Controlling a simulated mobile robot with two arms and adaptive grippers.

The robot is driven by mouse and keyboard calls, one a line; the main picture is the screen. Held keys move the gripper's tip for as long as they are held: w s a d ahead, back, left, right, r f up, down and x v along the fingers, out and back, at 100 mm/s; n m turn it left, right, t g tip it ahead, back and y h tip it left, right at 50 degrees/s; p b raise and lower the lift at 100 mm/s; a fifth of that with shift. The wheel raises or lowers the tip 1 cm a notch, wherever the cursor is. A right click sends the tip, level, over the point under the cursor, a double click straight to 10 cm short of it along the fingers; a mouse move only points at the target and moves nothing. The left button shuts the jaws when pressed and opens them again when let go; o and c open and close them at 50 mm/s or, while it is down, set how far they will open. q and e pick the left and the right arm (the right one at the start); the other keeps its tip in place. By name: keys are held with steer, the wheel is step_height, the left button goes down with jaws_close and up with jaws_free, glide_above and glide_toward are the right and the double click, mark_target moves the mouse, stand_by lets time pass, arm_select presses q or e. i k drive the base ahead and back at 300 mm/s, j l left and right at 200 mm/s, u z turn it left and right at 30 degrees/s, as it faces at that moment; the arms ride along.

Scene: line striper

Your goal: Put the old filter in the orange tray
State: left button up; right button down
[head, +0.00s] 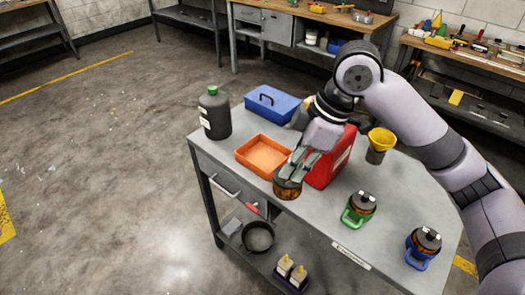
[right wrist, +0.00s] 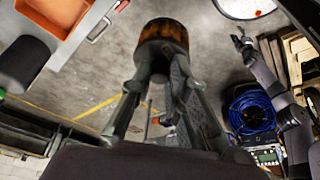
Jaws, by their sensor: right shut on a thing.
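My right gripper (head: 290,175) is shut on a brown-amber filter (head: 287,189) with a dark body, held over the front edge of the grey table. The filter also shows between the fingers in the right wrist view (right wrist: 163,38). The orange tray (head: 263,155) lies on the table just left of and behind the held filter, and its inside looks empty. The tray also shows at the top left of the right wrist view (right wrist: 82,38). What looks like my left gripper (right wrist: 238,40) shows small in the right wrist view; its opening is unclear.
A red canister (head: 330,165) stands close behind the right gripper. A blue box (head: 272,104) and a dark bottle with a green cap (head: 214,115) stand near the tray. Filters in green (head: 358,210) and blue (head: 423,249) holders and a yellow funnel (head: 382,139) stand to the right.

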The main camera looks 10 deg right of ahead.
mark_target(264, 160)
steer(key=i, duration=0.85)
